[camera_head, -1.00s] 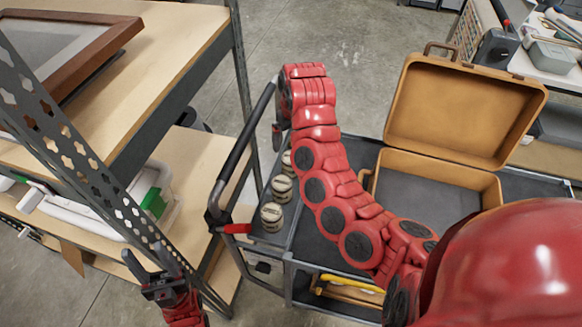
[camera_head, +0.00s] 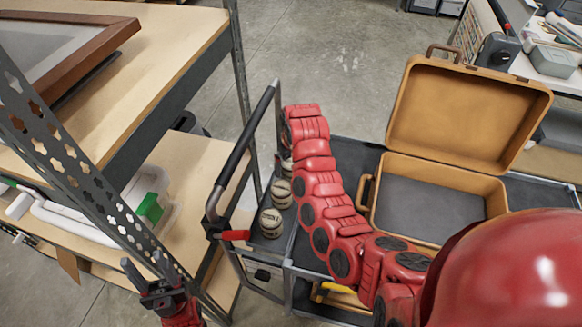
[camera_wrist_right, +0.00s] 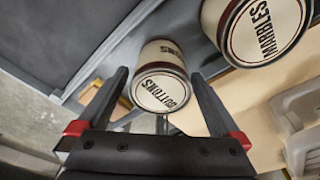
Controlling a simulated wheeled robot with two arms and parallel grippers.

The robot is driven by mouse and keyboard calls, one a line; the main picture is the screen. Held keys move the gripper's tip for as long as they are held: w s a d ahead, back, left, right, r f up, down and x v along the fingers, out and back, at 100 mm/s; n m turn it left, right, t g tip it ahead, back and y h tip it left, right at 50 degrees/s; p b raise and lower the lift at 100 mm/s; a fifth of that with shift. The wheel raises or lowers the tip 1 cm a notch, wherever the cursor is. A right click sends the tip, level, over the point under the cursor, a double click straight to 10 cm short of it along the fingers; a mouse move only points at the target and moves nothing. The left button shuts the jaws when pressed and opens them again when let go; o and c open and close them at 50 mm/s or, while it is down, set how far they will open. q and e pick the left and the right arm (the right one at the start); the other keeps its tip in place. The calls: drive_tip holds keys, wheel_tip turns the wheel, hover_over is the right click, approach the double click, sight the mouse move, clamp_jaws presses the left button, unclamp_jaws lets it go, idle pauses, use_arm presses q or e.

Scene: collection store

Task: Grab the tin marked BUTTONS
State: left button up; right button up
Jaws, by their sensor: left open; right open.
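The tin marked BUTTONS (camera_wrist_right: 160,86) is cream with dark bands and shows in the right wrist view, between the two fingers of my open right gripper (camera_wrist_right: 160,76). I cannot tell whether the fingers touch it. A second tin, marked MARBLES (camera_wrist_right: 263,30), stands close by to the right. In the head view the tins stand in a row on the cart's left end, the front one (camera_head: 271,222) and the middle one (camera_head: 281,191) clear and the back one partly hidden by my right arm. Their labels are too small to read there. My left gripper (camera_head: 147,272) is open and empty at lower left.
The grey cart (camera_head: 355,155) has a black push handle (camera_head: 247,135) beside the tins. An open tan suitcase (camera_head: 455,110) lies on it, right of my right arm. A shelf rack (camera_head: 165,60) stands close on the left. Bare floor (camera_head: 330,40) lies behind the cart.

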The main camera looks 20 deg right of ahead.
drive_tip(key=shift+w+f, duration=0.15)
drive_tip(key=shift+f, duration=0.6)
clamp_jaws()
